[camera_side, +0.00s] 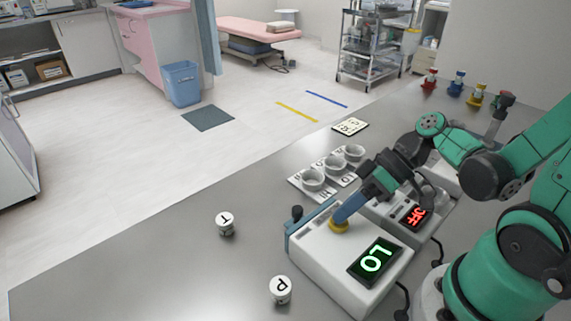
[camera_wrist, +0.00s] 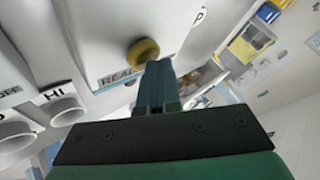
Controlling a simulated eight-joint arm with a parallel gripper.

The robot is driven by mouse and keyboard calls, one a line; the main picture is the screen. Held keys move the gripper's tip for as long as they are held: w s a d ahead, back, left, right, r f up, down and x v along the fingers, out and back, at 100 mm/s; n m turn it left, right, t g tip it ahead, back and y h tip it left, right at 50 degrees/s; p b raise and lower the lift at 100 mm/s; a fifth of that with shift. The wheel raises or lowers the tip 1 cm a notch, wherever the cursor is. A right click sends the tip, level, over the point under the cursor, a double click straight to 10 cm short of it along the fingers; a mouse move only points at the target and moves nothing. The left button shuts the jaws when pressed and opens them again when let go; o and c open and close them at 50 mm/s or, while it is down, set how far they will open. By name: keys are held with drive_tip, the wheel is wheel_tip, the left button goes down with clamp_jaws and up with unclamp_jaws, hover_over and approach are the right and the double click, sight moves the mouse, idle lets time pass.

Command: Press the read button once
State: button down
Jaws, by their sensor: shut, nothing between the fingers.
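In the wrist view the yellow button (camera_wrist: 143,52) sits beside a printed label that seems to start with REA. My gripper (camera_side: 341,219) points down at the button with its blue fingers shut and empty. In the wrist view the fingertips (camera_wrist: 158,68) are right at the button's edge. I cannot tell whether they touch it or whether it is pressed down.
A second device with a red display (camera_side: 416,218) stands behind, under my arm. A rack of white cups (camera_side: 313,180) is behind the device. Two white lettered pieces, one marked T (camera_side: 225,223) and one marked P (camera_side: 280,290), stand on the grey table. The table's left part is clear.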

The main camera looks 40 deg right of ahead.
drive_tip(key=shift+r, duration=0.1)
idle(0.3)
drive_tip(key=shift+r, duration=0.8)
drive_tip(key=shift+r, duration=2.5)
